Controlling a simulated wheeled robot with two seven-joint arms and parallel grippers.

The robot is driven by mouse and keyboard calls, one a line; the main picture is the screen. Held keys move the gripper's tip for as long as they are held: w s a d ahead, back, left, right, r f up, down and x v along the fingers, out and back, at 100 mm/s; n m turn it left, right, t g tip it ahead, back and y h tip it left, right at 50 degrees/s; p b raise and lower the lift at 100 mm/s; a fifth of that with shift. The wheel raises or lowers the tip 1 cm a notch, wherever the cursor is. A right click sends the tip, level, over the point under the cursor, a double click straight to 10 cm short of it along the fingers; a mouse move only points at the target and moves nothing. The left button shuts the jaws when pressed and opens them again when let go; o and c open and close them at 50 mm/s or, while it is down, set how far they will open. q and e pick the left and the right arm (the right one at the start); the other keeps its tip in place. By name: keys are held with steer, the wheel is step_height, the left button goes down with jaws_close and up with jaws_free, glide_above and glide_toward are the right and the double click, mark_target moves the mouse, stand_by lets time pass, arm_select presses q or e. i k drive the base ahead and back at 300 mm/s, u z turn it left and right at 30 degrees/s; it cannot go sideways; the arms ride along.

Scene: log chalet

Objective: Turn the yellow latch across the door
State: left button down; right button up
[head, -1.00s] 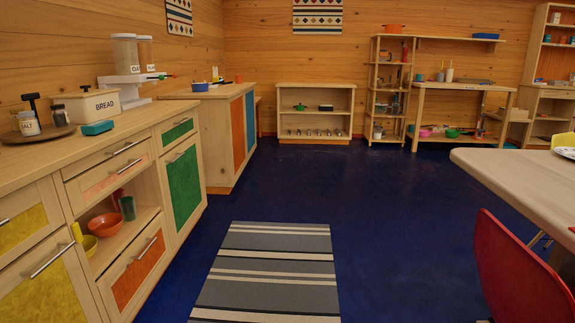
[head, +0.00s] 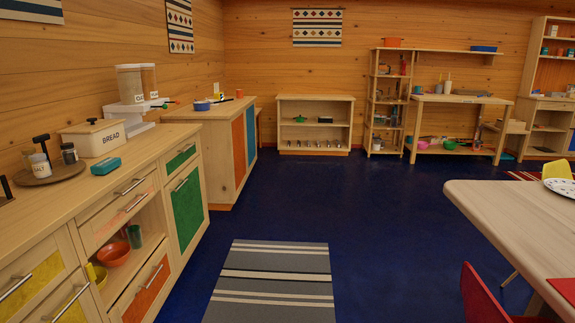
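No gripper of mine is in the head view. Below the left counter are a yellow-panelled drawer (head: 34,283) and a yellow-panelled door (head: 78,308), partly cut off by the picture's bottom edge. Both have silver bar handles. I cannot make out a latch lying across a door.
The wooden counter (head: 130,170) runs along the left, with a bread box (head: 93,139) on it. A striped rug (head: 273,283) lies on the open blue floor (head: 330,200). A table (head: 515,215) and a red chair (head: 482,298) stand at the right.

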mark_target(89, 268)
steer(key=u, duration=1.55)
steer(key=i, duration=1.6)
steer(key=u, duration=0.05)
